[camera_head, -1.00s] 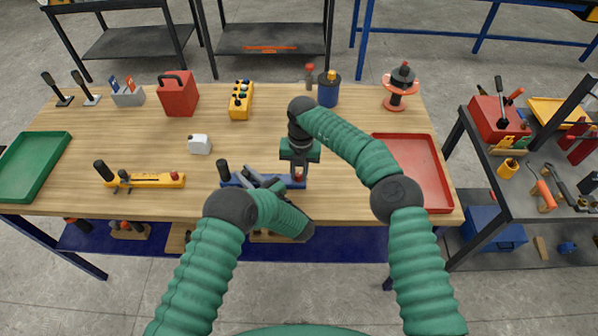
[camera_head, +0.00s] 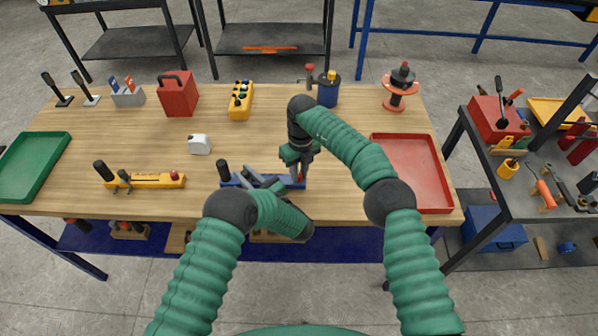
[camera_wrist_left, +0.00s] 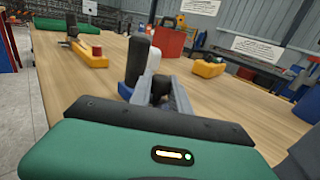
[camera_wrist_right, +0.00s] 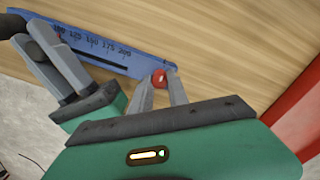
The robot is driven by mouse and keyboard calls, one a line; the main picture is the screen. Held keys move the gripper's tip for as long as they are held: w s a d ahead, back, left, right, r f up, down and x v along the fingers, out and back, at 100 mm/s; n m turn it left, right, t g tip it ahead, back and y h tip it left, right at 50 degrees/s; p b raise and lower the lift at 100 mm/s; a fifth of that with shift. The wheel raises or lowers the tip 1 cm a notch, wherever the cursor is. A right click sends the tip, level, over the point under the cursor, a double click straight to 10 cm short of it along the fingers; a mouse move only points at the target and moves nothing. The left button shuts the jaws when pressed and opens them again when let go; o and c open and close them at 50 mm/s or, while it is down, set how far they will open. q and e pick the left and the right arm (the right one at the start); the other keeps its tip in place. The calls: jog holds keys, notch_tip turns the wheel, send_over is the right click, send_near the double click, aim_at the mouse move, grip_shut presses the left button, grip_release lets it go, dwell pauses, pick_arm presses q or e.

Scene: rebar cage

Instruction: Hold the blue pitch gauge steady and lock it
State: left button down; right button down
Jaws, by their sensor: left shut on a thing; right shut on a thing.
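The blue pitch gauge (camera_head: 232,182) lies on the wooden bench near its front edge. It has a black upright grip (camera_head: 223,171) at its left end and a red knob (camera_wrist_right: 158,77) at its right end. Its printed scale (camera_wrist_right: 95,45) shows in the right wrist view. My left gripper (camera_wrist_left: 157,92) is shut on a dark round part of the gauge, mostly hidden between the fingers. My right gripper (camera_wrist_right: 160,82) reaches down from above, tilted, with its fingertips shut on the red knob.
A similar yellow gauge (camera_head: 150,181) lies to the left, with a small white block (camera_head: 199,144) behind it. A red tray (camera_head: 415,170) lies close on the right and a green tray (camera_head: 35,165) at the far left. The bench middle is mostly clear.

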aim_at(300, 174)
dwell(0.4)
jog(key=c, duration=1.3)
grip_release()
jog(key=shift+o, duration=0.2)
jog(key=r, duration=0.7)
jog(key=shift+w+d+r, duration=0.15)
jog(key=shift+w+r, duration=0.05)
jog(key=shift+r, duration=0.05)
pick_arm(q)
jog(key=c, duration=1.1)
grip_release()
jog(key=shift+c, duration=0.2)
jog(key=shift+s+d, duration=0.1)
